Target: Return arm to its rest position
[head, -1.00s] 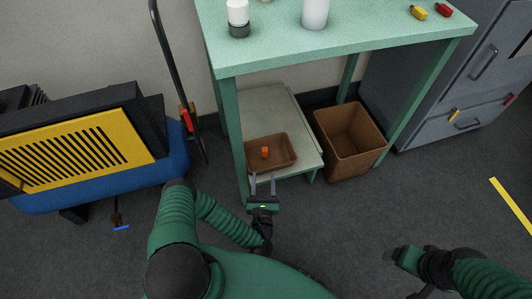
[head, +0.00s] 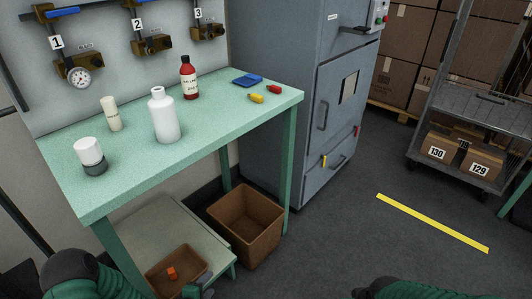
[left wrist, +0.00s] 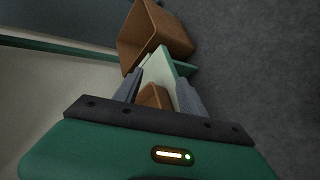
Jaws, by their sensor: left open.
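My left gripper (head: 200,287) shows at the bottom edge of the head view, beside a brown tray (head: 205,262) on the low shelf. It is open. In the left wrist view its two fingers (left wrist: 158,90) stand apart with nothing gripped between them; part of the tray (left wrist: 153,97) shows beyond. A small orange block (head: 172,273) lies in the tray. My left arm (head: 80,275) comes in at the lower left. My right arm (head: 410,288) shows only as a strip at the bottom edge, and its fingers cannot be made out.
A green table (head: 215,115) holds bottles and small coloured pieces. Its legs and the low shelf (head: 150,228) stand close to my left arm. A brown bin (head: 245,225) stands beside the shelf. A grey cabinet (head: 300,140) is behind. The floor at right is clear around a yellow stripe (head: 430,222).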

